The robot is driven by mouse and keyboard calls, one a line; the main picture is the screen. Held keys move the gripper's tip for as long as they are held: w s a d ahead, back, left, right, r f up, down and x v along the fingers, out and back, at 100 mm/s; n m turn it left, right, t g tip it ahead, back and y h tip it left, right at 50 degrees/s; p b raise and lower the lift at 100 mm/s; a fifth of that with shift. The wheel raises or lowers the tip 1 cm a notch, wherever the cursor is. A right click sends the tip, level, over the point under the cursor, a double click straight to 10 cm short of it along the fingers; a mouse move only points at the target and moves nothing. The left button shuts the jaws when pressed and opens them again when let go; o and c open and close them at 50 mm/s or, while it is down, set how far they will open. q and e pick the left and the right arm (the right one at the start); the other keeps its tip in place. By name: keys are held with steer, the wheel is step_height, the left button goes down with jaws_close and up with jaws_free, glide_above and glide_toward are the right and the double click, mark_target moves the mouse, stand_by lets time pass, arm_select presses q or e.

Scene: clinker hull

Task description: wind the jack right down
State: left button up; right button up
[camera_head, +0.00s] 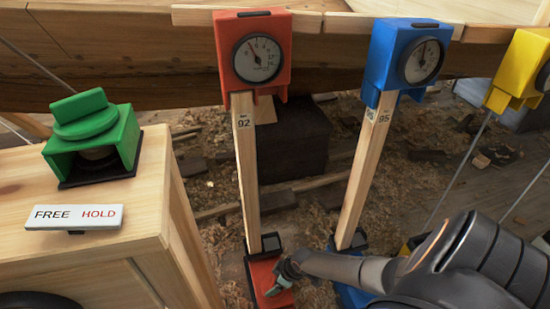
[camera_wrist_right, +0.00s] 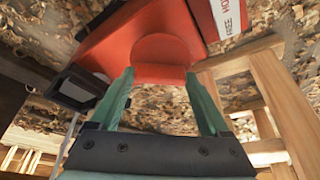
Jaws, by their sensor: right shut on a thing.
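The red jack's base (camera_head: 265,272) stands on the floor under a wooden post (camera_head: 249,180) marked 92, with a red gauge box (camera_head: 225,45) at the top. The gauge needle points to the upper left. In the head view my right gripper (camera_head: 281,278) is low down at the red base. In the right wrist view my gripper's green fingers (camera_wrist_right: 158,74) are shut on a rounded red knob (camera_wrist_right: 165,50) on the red base. A white plate (camera_wrist_right: 228,18) with FREE and red lettering shows upside down beside it. My left gripper is out of view.
A blue gauge box (camera_head: 405,55) on a post marked 95 and a yellow one (camera_head: 520,70) stand to the right. A wooden bench (camera_head: 30,262) at left carries a green knobbed block (camera_head: 93,140) and a FREE HOLD plate (camera_head: 74,217). Wood shavings cover the floor.

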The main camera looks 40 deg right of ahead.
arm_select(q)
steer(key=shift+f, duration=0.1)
arm_select(e)
steer(key=shift+n+g+y, duration=0.3)
steer(key=shift+n, duration=0.8)
steer(key=o, duration=1.2)
arm_select(q)
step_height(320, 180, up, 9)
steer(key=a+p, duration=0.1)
steer(key=p, duration=0.7)
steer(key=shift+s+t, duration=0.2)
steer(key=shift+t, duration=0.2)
arm_select(e)
steer(key=v, duration=1.2)
steer(key=shift+s+d+r, duration=0.1)
steer(key=shift+d+r, duration=0.05)
